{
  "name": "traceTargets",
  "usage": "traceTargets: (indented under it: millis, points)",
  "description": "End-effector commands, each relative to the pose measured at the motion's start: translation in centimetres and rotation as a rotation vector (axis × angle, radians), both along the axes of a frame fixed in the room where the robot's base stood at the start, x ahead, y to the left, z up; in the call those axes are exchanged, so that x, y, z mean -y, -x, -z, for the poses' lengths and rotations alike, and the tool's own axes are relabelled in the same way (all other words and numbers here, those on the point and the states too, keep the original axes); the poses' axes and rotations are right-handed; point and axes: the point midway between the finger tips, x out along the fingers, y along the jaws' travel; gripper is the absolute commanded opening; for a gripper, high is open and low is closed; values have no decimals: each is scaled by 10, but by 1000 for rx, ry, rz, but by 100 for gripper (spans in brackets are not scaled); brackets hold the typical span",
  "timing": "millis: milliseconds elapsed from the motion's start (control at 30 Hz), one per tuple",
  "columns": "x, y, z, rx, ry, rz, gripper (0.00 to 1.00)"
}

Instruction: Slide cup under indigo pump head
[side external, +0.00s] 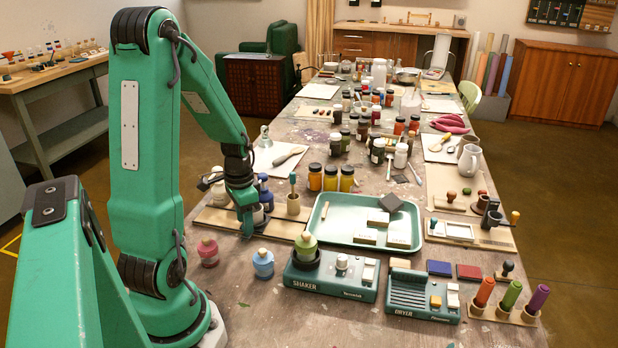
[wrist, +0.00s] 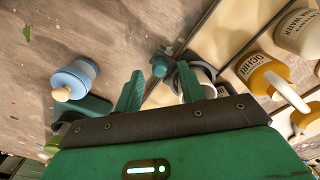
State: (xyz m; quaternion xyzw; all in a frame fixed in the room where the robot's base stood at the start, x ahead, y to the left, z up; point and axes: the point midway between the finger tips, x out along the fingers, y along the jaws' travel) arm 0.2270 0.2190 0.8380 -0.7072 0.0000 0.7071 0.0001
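My gripper (side external: 245,222) is low over the wooden pump board at the left of the table. In the wrist view its two green fingers (wrist: 158,92) stand apart, with nothing clearly held between them. A pale cup (side external: 258,214) stands on the board just right of the fingers. In the wrist view a pale cup rim (wrist: 207,78) shows beside and partly behind the right finger. The dark blue indigo pump bottle (side external: 266,194) stands behind the cup, partly hidden by my wrist. Whether the cup touches a finger cannot be told.
The ochre (wrist: 264,72) and water (wrist: 301,32) bottles stand close by. A light blue bottle (side external: 263,264), a red bottle (side external: 208,252) and the shaker (side external: 330,276) are in front; a green tray (side external: 340,210) is right.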

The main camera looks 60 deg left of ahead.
Motion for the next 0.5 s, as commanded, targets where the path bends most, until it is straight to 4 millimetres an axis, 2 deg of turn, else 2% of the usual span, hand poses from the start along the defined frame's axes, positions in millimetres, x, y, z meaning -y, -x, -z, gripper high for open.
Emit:
traceTargets:
  millis: [500]
  points:
    - [-1,0,-56,4,-3,0,39]
